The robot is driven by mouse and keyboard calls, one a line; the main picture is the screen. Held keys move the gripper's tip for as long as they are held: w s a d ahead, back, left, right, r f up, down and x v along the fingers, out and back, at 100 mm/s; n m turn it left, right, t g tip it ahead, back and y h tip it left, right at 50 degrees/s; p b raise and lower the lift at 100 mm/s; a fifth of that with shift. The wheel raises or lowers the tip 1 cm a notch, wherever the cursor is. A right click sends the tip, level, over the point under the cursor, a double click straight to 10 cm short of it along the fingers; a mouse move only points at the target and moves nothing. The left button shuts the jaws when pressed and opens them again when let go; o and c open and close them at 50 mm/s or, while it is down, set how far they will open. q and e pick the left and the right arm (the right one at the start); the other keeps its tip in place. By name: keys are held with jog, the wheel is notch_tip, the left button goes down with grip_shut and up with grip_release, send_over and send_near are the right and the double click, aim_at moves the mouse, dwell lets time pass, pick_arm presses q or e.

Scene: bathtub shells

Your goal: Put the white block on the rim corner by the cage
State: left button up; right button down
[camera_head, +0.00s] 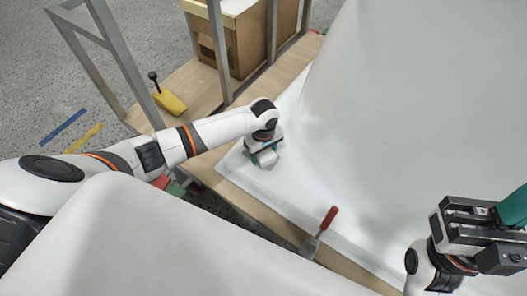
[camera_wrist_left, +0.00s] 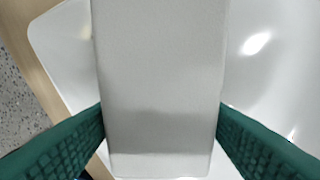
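The white block (camera_wrist_left: 160,85) fills the middle of the left wrist view, between the two green fingers of my left gripper (camera_wrist_left: 160,128). Both fingers meet its sides, so the gripper looks shut on it. In the head view my left gripper (camera_head: 264,149) is over the rim corner (camera_head: 234,166) of the white tub shell, with a little of the block (camera_head: 269,159) showing below it. I cannot tell whether the block touches the rim. The grey metal cage (camera_head: 218,55) stands behind. My right gripper (camera_head: 510,208) is partly cut off at the right edge; its fingertips are unclear.
A yellow tool (camera_head: 170,102) lies on the wooden board near the cage. A wooden box (camera_head: 245,40) is inside the cage. Another white shell (camera_head: 130,240) fills the foreground.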

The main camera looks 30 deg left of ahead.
pick_arm(q)
jog(key=shift+o, duration=1)
jog(key=shift+r, duration=0.15)
